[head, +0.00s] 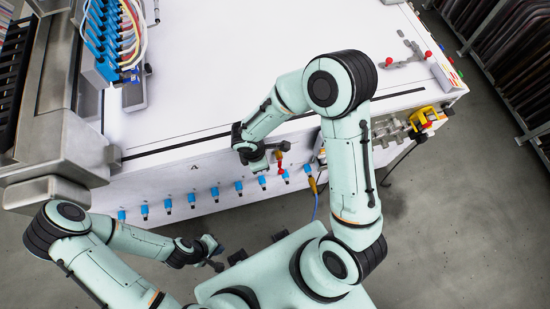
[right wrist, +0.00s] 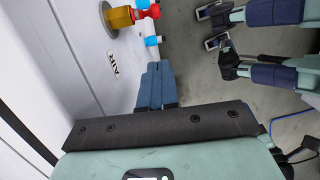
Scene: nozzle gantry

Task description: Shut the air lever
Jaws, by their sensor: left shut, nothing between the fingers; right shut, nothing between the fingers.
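The red air lever (head: 280,163) is on the front face of the white machine. In the right wrist view its red handle (right wrist: 146,11) sits on a brass valve body (right wrist: 120,17) near the top edge, partly cut off. My right gripper (right wrist: 155,68) is shut and empty, its blue fingers apart from the lever, close to the front panel beside the AIR label (right wrist: 113,65). In the head view my right wrist is just left of the lever and hides the fingers. My left gripper (head: 216,259) is shut and empty, low in front of the machine, well away from the lever.
A row of blue fittings (head: 191,199) runs along the front panel. A yellow part (head: 423,118) sits at the machine's right corner. The white tabletop (head: 220,90) is mostly clear, and grey floor (head: 450,220) is open at right.

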